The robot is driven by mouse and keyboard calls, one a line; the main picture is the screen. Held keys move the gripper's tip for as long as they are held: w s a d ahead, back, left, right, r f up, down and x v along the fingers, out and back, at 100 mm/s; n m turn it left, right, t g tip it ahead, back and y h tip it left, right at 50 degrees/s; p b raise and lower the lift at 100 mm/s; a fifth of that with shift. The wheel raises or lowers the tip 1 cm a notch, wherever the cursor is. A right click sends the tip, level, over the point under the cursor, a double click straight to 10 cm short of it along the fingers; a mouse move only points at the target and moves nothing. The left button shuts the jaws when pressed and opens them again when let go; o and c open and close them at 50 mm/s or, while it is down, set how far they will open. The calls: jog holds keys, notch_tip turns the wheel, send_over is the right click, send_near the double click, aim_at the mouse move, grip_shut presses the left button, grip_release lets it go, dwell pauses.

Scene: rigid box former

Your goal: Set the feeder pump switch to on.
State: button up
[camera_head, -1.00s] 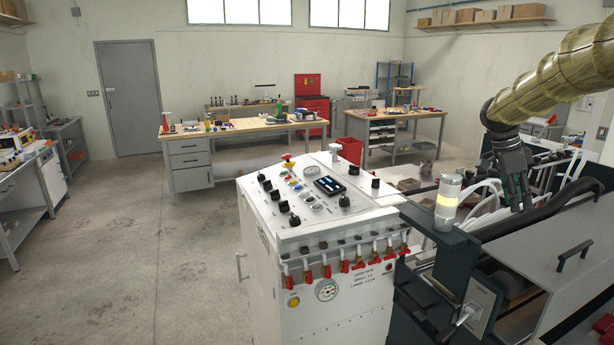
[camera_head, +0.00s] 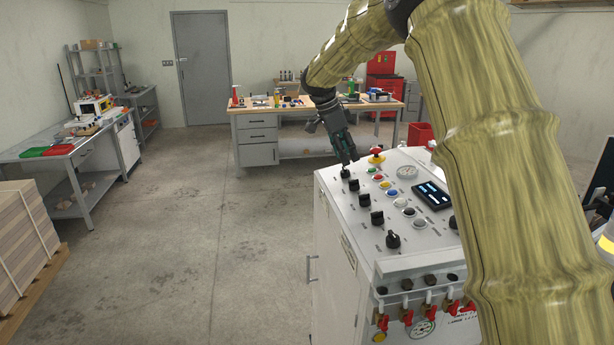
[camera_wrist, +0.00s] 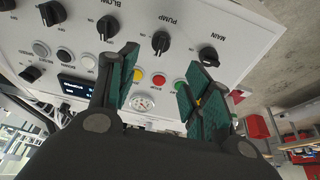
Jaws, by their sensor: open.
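The pump switch (camera_wrist: 161,42) is a black rotary knob under an upside-down PUMP label in the wrist view. It stands just beyond my open fingers, between the lines of their tips, with a gap visible. Its setting is hard to read. In the head view it appears to be the second black knob (camera_head: 353,185) from the far end of the machine's sloped white panel (camera_head: 335,190). My gripper (camera_head: 349,161) is over that far end, and its open teal fingers (camera_wrist: 160,64) also show in the wrist view, holding nothing.
The MAIN knob (camera_wrist: 209,54) and the blower knob (camera_wrist: 108,27) flank the pump knob closely. A red mushroom button (camera_head: 376,154), coloured buttons and a display (camera_head: 432,194) share the panel. My arm covers the panel's right side. Open floor lies to the left.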

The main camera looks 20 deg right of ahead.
aim_at(354, 180)
jog(key=p+x, duration=0.1)
jog(key=x, duration=0.1)
jog(key=p+x, duration=0.2)
jog(key=x, duration=0.1)
jog(key=p+x, duration=0.1)
jog(key=x, duration=0.2)
jog(key=shift+w+a+f+p, duration=0.1)
jog(key=shift+a+f+p, duration=0.2)
jog(key=shift+f+p, duration=0.1)
jog(key=shift+s+d+f, duration=0.2)
jog(key=shift+s+f, duration=0.1)
jog(key=shift+s, duration=0.05)
jog(key=shift+w+f, duration=0.3)
jog(key=shift+f, duration=0.05)
jog(key=shift+s+r, duration=0.1)
jog(key=shift+s, duration=0.05)
jog(key=c, duration=1)
